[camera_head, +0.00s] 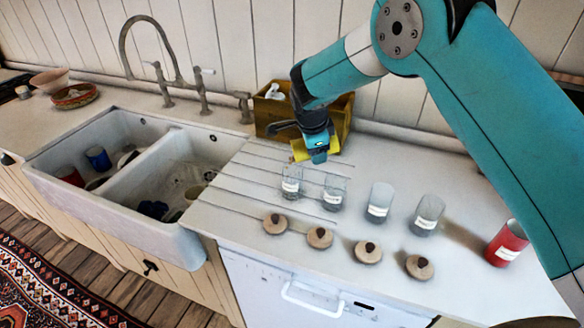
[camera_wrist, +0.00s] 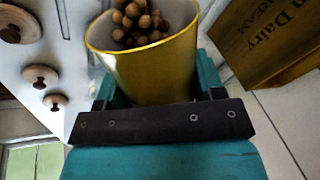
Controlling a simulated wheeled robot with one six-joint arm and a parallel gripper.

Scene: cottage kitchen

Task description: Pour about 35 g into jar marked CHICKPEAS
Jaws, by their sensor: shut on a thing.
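My gripper (camera_head: 317,150) is shut on a yellow cup (camera_wrist: 150,70), its fingers on both sides of it. The cup holds round tan balls like chickpeas (camera_wrist: 138,22). Four open glass jars stand upright in a row: the first jar (camera_head: 291,183), the second jar (camera_head: 334,192), the third jar (camera_head: 379,202) and the fourth jar (camera_head: 427,214). Each has a white label, too small to read, so I cannot tell which is CHICKPEAS.
Several round wooden lids (camera_head: 319,237) lie before the jars. A red labelled can (camera_head: 507,243) stands at the right. A wooden crate (camera_head: 268,112) stands against the wall behind my gripper. The double sink (camera_head: 150,165) is at the left.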

